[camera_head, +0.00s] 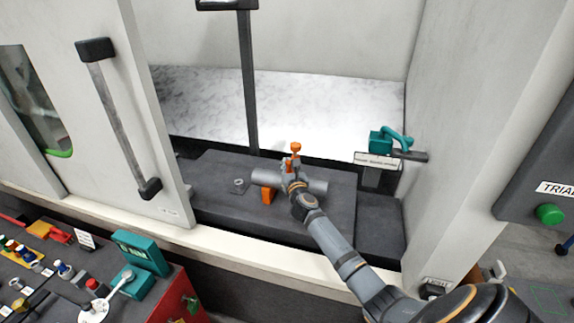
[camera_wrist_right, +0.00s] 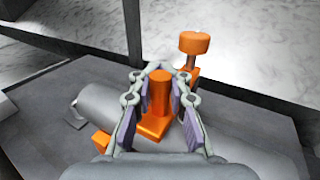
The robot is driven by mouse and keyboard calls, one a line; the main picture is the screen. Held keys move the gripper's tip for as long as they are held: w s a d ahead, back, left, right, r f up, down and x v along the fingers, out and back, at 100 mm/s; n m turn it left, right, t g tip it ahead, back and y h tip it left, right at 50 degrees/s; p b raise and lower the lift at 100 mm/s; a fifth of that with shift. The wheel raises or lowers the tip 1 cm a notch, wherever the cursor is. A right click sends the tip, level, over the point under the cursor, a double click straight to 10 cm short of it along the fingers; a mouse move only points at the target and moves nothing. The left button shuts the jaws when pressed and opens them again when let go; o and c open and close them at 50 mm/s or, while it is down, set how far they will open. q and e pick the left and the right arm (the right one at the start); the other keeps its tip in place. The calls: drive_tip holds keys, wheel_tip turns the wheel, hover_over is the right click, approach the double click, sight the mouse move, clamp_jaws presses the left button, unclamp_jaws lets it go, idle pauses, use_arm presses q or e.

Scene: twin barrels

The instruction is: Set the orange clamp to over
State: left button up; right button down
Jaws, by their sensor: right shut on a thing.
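The orange clamp has a round-topped post (camera_head: 296,148) standing behind my right gripper and an orange block (camera_head: 268,195) at the front of a grey cylinder (camera_head: 318,187). In the right wrist view the knob on its post (camera_wrist_right: 195,43) stands behind and right of the fingers. My right gripper (camera_head: 292,178) is shut on an upright orange peg of the clamp (camera_wrist_right: 159,95), with one finger on each side of it. The fingers (camera_wrist_right: 158,112) hide part of the peg's sides. My left gripper is not in view.
The grey cylinder lies across a dark block (camera_head: 225,200) inside a white machine enclosure. A teal device (camera_head: 382,140) is on the right and a vertical dark bar (camera_head: 248,90) stands behind. A red-sided control panel (camera_head: 170,300) stands at the lower left.

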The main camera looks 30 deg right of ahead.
drive_tip(key=c, duration=1.6)
unclamp_jaws()
drive_tip(key=shift+s+f, duration=0.2)
drive_tip(key=shift+f, duration=0.25)
drive_tip(key=o, duration=0.3)
drive_tip(key=shift+s+a+r, duration=0.15)
drive_tip(key=shift+s+r, duration=0.25)
drive_tip(key=shift+r, duration=0.15)
drive_tip(key=shift+o, duration=0.2)
drive_tip(key=shift+w+f, duration=0.15)
drive_tip(key=shift+w, duration=0.05)
drive_tip(key=v, duration=1.2)
